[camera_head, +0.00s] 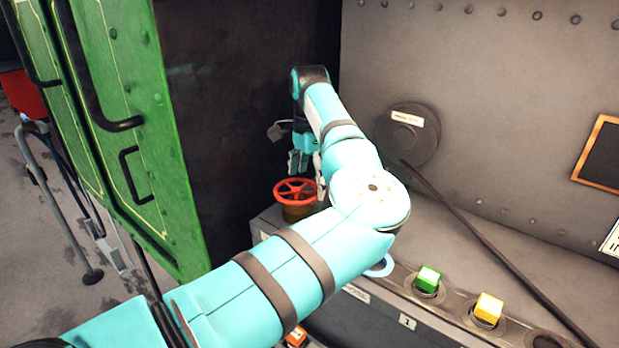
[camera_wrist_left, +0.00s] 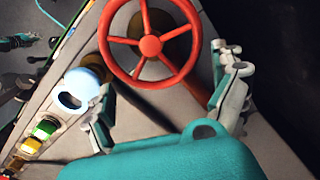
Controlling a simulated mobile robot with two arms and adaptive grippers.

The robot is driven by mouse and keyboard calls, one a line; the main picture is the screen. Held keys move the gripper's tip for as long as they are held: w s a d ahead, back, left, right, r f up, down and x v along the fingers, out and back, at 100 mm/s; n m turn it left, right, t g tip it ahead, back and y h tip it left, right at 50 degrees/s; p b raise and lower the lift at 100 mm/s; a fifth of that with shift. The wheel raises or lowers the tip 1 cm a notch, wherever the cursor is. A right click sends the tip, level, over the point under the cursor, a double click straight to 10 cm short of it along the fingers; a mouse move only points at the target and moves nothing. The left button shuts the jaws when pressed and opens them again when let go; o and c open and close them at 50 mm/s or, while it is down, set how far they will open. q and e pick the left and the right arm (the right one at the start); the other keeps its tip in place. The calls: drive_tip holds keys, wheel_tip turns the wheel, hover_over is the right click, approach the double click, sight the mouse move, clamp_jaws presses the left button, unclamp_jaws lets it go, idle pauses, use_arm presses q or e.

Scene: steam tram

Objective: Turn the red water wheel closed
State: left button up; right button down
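The red water wheel (camera_head: 294,190) is a spoked handwheel on a brassy base, at the left end of the grey ledge. It fills the upper middle of the left wrist view (camera_wrist_left: 150,45), with its hub and spokes clear. My left gripper (camera_head: 306,162) is just above the wheel, pointing down. In the left wrist view, its two fingers (camera_wrist_left: 167,80) are spread wide with nothing held between them. The wheel lies beyond and between the fingertips, and I see no clear grip on the rim. My right gripper is not in view.
A green block (camera_head: 428,279), a yellow block (camera_head: 488,308) and a light blue ring (camera_head: 379,266) sit along the ledge. A dark rod (camera_head: 490,250) slants across the grey riveted wall. A green panel with handles (camera_head: 140,150) stands at left.

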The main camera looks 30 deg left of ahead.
use_arm(q)
drive_tip(key=c, duration=1)
drive_tip(key=shift+f, duration=0.1)
